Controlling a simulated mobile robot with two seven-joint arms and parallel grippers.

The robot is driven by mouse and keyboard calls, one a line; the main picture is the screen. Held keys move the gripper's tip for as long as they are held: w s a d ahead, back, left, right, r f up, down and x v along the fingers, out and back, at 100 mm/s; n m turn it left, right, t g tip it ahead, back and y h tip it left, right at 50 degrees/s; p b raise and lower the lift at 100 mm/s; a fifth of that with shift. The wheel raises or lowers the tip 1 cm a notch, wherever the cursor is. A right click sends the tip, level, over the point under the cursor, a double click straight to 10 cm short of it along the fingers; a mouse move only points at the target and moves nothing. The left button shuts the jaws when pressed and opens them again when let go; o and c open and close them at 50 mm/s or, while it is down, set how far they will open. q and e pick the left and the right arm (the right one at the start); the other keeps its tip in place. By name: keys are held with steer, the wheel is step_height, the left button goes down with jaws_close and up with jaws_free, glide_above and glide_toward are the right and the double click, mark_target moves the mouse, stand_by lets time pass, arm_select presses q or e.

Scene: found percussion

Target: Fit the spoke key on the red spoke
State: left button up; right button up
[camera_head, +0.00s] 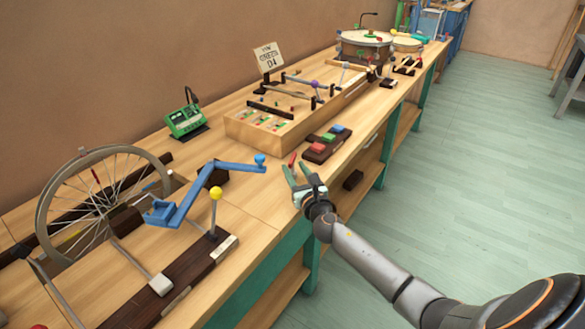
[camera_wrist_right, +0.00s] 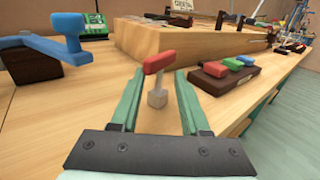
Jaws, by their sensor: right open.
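A small tool with a red crossbar handle (camera_wrist_right: 158,61) and a pale grey stem, which looks like the spoke key, stands upright on the wooden bench. In the wrist view it shows between the green fingers of my right gripper (camera_wrist_right: 158,90), which is open and not touching it as far as I can tell. In the head view its red top (camera_head: 292,159) shows just beyond my right gripper (camera_head: 304,178). The spoked wheel (camera_head: 43,218) stands at the far left, with a short red piece on one spoke (camera_head: 96,175), apparently the red spoke. My left gripper is not in view.
A blue lever arm (camera_head: 190,198) and a yellow-knobbed stick (camera_head: 215,212) stand between wheel and gripper. A dark block with coloured pads (camera_head: 318,152) lies beyond the tool, near a wooden box (camera_head: 240,135). A green device (camera_head: 185,120) is behind. The bench edge is close.

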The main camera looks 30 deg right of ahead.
steer(key=shift+w, duration=0.35)
jaws_close()
stand_by(0.4)
